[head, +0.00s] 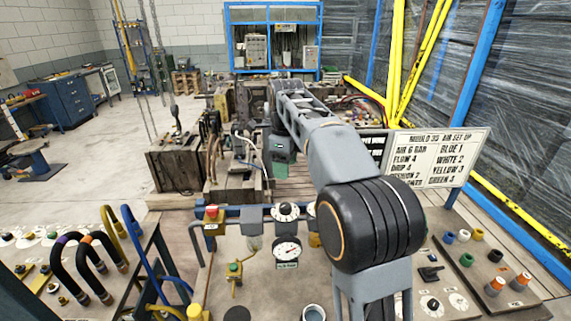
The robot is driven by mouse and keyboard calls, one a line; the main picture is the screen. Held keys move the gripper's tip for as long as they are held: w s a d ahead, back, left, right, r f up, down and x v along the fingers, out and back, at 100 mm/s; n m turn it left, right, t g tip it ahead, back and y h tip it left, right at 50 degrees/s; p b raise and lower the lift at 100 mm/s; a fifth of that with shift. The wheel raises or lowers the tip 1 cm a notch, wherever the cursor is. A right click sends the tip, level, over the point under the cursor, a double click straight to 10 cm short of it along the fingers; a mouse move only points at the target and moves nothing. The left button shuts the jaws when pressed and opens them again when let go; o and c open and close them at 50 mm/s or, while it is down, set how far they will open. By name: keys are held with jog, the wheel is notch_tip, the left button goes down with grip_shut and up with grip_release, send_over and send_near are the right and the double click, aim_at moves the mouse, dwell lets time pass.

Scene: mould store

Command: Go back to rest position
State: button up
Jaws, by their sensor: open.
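My arm stretches from the lower right of the head view away toward the middle of the scene. Its far end bends down, and my gripper (280,170) hangs there beneath a green-banded part. It is small in the picture, and the fingers are partly lost against the background. It is open, and I see nothing held in it. It is near the wooden-sided mould blocks (237,185), beyond the front panel; I cannot tell whether it touches anything.
A panel in front carries a pressure gauge (287,251), a dial (286,211) and a red button (212,211). Curved hoses (85,262) stand at left. A white air set-up sign (437,157) stands at right, behind coloured fittings (478,235). Open floor (105,165) lies at left.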

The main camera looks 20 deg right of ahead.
jog(key=f+n, duration=0.1)
jog(key=n, duration=0.2)
jog(key=f+n, duration=0.2)
jog(key=n, duration=0.1)
jog(key=f+n, duration=0.1)
jog(key=n, duration=0.2)
jog(key=shift+w+f+t, duration=0.2)
jog(key=shift+f+t, duration=0.1)
jog(key=shift+t, duration=0.1)
jog(key=s+n, duration=0.1)
jog(key=s+f+n, duration=0.1)
jog(key=n, duration=0.1)
jog(key=s+f+n, duration=0.1)
jog(key=n, duration=0.1)
jog(key=shift+s, duration=0.2)
jog(key=s+f+n+t, duration=0.2)
jog(key=s+n, duration=0.3)
jog(key=s, duration=0.4)
jog(key=s+f+n+t, duration=0.1)
jog(key=s+f+n, duration=0.2)
jog(key=s, duration=0.7)
jog(key=shift+n+t, duration=0.4)
jog(key=shift+n, duration=1)
